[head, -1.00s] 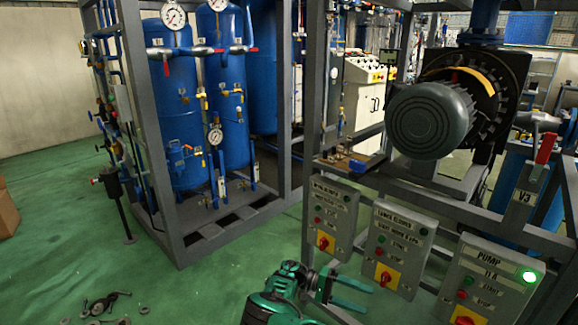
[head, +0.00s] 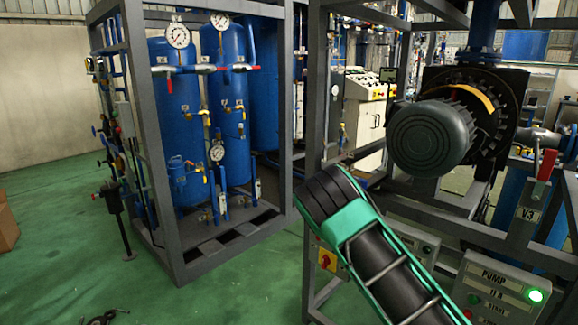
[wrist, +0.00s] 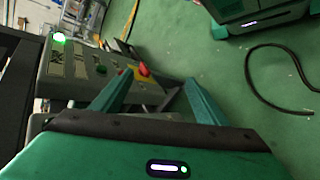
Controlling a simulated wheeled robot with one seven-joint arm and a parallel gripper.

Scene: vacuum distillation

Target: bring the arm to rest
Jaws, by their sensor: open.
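My gripper (wrist: 158,77) shows in the wrist view with its two green fingers spread apart and nothing between them. It hangs above the green floor, beside a grey control box (wrist: 85,68) with a lit green lamp and a red knob. I cannot tell whether a finger touches the box. In the head view a green and black link of my arm rises across the lower middle. The gripper itself is not seen there. The arm hides part of the control boxes behind it.
The pump box (head: 500,285) with a lit green lamp is at the lower right. A large motor (head: 432,138) and a red-handled valve (head: 546,165) are above it. Blue tanks (head: 175,120) stand in a grey frame. The green floor (head: 70,230) at left is mostly clear. A black cable (wrist: 262,85) lies on the floor.

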